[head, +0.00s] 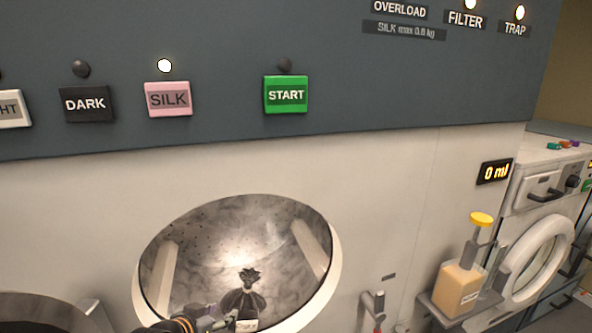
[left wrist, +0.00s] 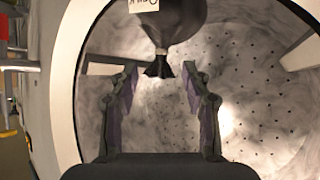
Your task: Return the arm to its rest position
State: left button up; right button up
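My left gripper (head: 215,322) shows at the bottom of the head view, at the mouth of the round drum (head: 205,240). In the left wrist view its two fingers (left wrist: 160,72) are spread apart with nothing clamped between them. A dark bag (head: 240,298) with a tied neck and a white label sits low in the drum, just beyond the gripper. In the left wrist view the bag (left wrist: 175,18) appears upside down, its neck near the fingertips. I cannot tell whether a finger touches it. The lower bag is partly hidden. My right gripper is not in view.
The panel above has DARK (head: 86,104), pink SILK (head: 167,99) and green START (head: 286,95) buttons; the lamp over SILK is lit. A pump bottle (head: 458,290) stands on a shelf at right, under a "0 ml" display (head: 495,172). Another machine (head: 545,190) stands beyond.

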pick_arm(q)
jog(key=s+a+f+n+g+y, duration=0.15)
jog(key=s+f, duration=0.25)
jog(key=s, duration=0.4)
jog(key=s+a+f+g+y, duration=0.1)
jog(key=s+a+f+g, duration=0.2)
jog(key=s, duration=0.5)
jog(key=s+a+f+n+g+y, duration=0.1)
jog(key=s+f+g+y, duration=0.15)
jog(key=s+f, duration=0.45)
jog(key=s+a+f+g+p, duration=0.1)
jog(key=s+f, duration=0.1)
jog(key=f, duration=0.9)
jog(key=s+a+f, duration=0.1)
jog(key=f, duration=1)
jog(key=s+a+f+g+p, duration=0.1)
jog(key=s+f, duration=1.4)
jog(key=s, duration=0.4)
jog(key=shift+s+a+f+h+p, duration=0.15)
jog(key=shift+a+f+h+p, duration=0.15)
jog(key=shift+a+h, duration=0.1)
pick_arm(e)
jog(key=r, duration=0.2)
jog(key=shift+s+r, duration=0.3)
pick_arm(q)
jog(key=shift+n, duration=0.25)
jog(key=shift+c, duration=0.4)
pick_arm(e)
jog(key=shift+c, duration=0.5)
